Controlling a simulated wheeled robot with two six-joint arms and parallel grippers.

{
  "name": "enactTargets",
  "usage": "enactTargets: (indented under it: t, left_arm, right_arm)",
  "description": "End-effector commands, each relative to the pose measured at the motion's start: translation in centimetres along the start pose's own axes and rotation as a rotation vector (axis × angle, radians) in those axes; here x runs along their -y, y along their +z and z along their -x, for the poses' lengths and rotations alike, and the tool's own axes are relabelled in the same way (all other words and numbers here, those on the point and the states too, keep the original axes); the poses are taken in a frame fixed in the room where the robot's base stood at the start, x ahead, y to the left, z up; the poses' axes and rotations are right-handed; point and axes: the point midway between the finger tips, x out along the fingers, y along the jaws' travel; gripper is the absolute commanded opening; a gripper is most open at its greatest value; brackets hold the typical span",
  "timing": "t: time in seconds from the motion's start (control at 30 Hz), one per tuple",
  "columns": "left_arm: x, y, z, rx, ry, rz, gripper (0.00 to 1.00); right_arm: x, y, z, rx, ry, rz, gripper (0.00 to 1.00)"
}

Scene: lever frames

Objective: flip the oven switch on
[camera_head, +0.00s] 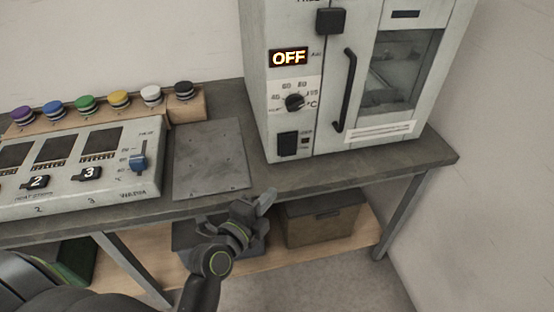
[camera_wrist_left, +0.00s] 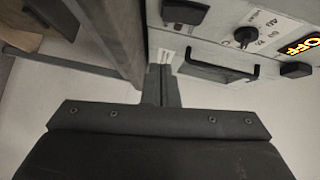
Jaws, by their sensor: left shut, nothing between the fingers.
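The pale grey oven (camera_head: 268,125) stands on the bench at the right, and its display (camera_head: 289,57) reads OFF. A black rocker switch (camera_head: 288,144) is low on its front panel, left of the door. That switch also shows at the top of the left wrist view (camera_wrist_left: 185,12). My left gripper (camera_head: 265,200) is shut and empty in front of the bench edge, below the oven switch and apart from it. In the left wrist view its closed fingers (camera_wrist_left: 161,84) point toward the oven front. My right gripper is not in view.
The oven has a dial (camera_head: 294,102), a black door handle (camera_head: 344,90) and a black block (camera_head: 330,21) above. A grey plate (camera_head: 211,160) lies left of it. A control panel (camera_head: 125,170) and several coloured buttons are farther left. A box (camera_head: 320,224) sits on the lower shelf.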

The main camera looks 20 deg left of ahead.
Motion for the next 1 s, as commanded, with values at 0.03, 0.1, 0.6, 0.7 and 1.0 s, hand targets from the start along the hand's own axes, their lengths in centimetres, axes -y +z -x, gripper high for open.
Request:
enactTargets:
  t: [0.03, 0.1, 0.6, 0.7, 1.0]
  left_arm:
    - [0.3, -0.1, 0.1, -0.002, -0.01, -0.011, 0.0]
    - [0.6, -0.1, 0.1, -0.003, -0.016, -0.02, 0.0]
    - [0.9, -0.1, -1.1, -0.004, -0.017, -0.022, 0.0]
    - [1.1, -0.2, -2.5, -0.005, -0.017, -0.021, 0.0]
    - [1.1, -0.2, -7.5, -0.004, -0.016, -0.022, 0.0]
  right_arm:
    - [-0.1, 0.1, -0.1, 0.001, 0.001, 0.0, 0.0]
    - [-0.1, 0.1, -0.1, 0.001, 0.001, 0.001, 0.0]
    - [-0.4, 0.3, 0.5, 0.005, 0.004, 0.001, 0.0]
    - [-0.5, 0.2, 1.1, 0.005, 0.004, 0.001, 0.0]
    - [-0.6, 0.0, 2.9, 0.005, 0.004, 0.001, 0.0]
